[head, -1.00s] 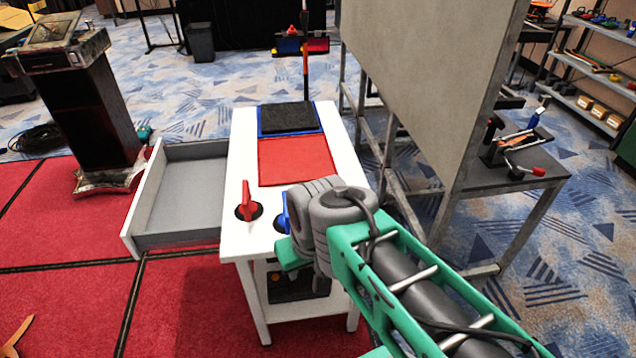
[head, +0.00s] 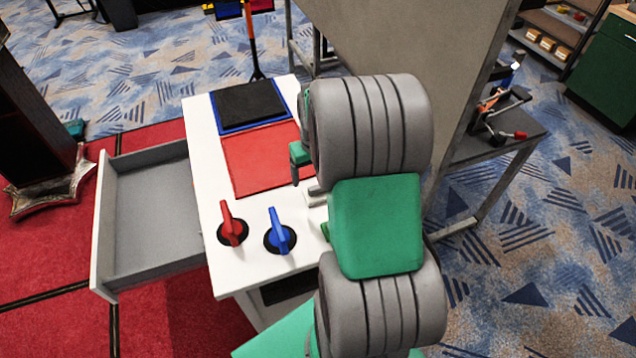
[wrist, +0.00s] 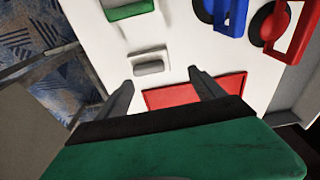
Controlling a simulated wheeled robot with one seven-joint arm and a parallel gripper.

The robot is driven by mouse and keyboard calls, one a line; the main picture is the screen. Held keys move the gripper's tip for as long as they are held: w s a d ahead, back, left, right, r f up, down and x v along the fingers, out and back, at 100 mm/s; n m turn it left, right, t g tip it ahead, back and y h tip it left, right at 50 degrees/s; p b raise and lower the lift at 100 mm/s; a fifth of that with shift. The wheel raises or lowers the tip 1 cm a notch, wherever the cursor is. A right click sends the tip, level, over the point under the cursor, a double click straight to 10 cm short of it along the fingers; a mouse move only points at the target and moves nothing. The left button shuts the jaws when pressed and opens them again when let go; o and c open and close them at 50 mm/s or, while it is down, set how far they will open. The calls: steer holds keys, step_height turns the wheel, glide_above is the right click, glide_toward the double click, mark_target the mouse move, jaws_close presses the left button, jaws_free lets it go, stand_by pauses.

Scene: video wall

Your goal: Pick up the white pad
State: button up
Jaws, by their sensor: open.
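A small pale grey-white block (wrist: 149,62), the only thing I see like a white pad, sits on the white tabletop (wrist: 180,30) between a green block (wrist: 130,8) and the red mat (wrist: 195,92). In the head view the white pad (head: 316,193) is mostly hidden by my arm. My gripper (wrist: 160,78) is open and empty. In the wrist view its fingertips lie either side of the pad, slightly toward the red mat, with no visible contact. In the head view my gripper (head: 299,165) is partly hidden behind my wrist.
A red knob (head: 232,226) and a blue knob (head: 279,234) stand near the table's front edge. A black pad (head: 250,103) lies on a blue mat at the back. An open grey drawer (head: 155,215) juts out left. A large upright panel (head: 420,60) stands close on the right.

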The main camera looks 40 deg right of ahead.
steer(key=shift+o, duration=1.4)
steer(key=d+f, duration=0.2)
steer(key=f, duration=0.1)
steer(key=shift+d, duration=0.25)
steer(key=shift+o, duration=0.7)
steer(key=f, duration=0.2)
steer(key=f+p, duration=0.1)
steer(key=f, duration=0.1)
steer(key=w+f, duration=0.1)
steer(key=f, duration=0.1)
steer(key=shift+d+f+p, duration=0.2)
steer(key=shift+p, duration=0.15)
steer(key=shift+c, duration=0.2)
steer(key=c, duration=1.3)
